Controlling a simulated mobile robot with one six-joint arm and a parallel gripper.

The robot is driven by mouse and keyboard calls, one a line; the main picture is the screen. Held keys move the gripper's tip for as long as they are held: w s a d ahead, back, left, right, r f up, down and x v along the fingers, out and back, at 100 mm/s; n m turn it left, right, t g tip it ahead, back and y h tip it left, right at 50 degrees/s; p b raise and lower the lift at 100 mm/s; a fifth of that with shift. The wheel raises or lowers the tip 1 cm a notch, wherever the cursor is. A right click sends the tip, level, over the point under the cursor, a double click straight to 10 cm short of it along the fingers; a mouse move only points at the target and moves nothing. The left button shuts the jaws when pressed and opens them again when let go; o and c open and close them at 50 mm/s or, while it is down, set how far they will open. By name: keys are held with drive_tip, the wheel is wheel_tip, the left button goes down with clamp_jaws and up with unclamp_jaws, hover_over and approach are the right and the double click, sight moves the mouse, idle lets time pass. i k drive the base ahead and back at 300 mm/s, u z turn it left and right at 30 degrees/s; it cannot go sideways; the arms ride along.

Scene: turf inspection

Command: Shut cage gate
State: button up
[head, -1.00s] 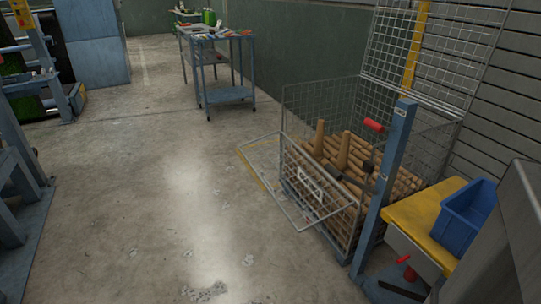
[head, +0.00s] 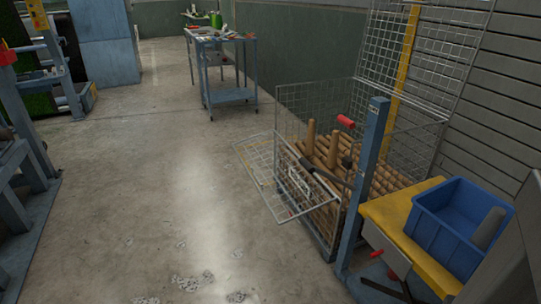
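The wire cage (head: 310,102) stands right of centre, full of brown wooden rolls or stakes. Its gate (head: 268,178), a wire-mesh panel in a light metal frame, sticks out from the cage's front left over the floor, tilted outward. The gate stands open. A pale label plate (head: 298,181) shows at the front mesh. Floor shows through the gate's mesh. My gripper is not in view.
A yellow-topped bench (head: 385,212) with a blue bin (head: 450,215) is at right. A tool cart (head: 228,95) stands behind. Floor left of the gate is clear.

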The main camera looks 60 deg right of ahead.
sight(261, 186)
drive_tip(key=k, duration=0.85)
drive_tip(key=u, duration=0.05)
drive_tip(key=i, duration=1.7)
drive_tip(key=z, duration=0.9)
drive_tip(key=i, duration=0.5)
drive_tip(key=z, duration=0.2)
